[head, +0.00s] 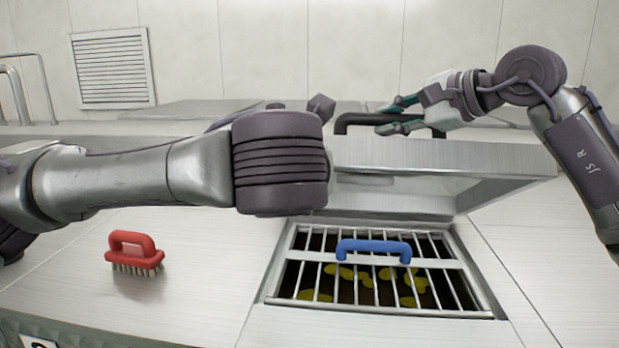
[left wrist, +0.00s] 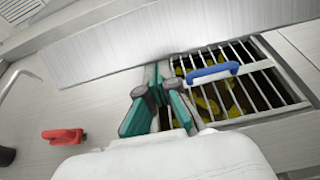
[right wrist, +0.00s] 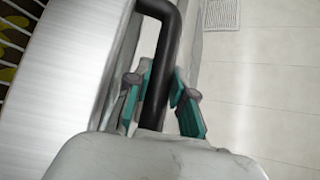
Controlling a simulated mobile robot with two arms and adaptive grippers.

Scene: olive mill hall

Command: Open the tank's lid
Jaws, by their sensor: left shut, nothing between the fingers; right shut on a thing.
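The tank's metal lid (head: 440,155) stands raised and tilted, leaving the opening below it uncovered. A metal grate (head: 455,280) with a blue handle (head: 374,248) lies across the opening. My right gripper (head: 386,119) is shut on the lid's black handle (head: 347,121); the right wrist view shows the handle (right wrist: 166,60) between its fingers. My left gripper (left wrist: 158,86) is shut and empty, beside the grate's left edge and near the lid (left wrist: 120,50) in the left wrist view. In the head view my left forearm hides its fingers and the lid's left end.
A red brush (head: 133,252) stands on the metal top (head: 205,270) left of the opening. Yellow-green pieces (head: 345,272) lie under the grate. A vent (head: 111,68) is on the back wall, and metal pipes (head: 20,90) are at the far left.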

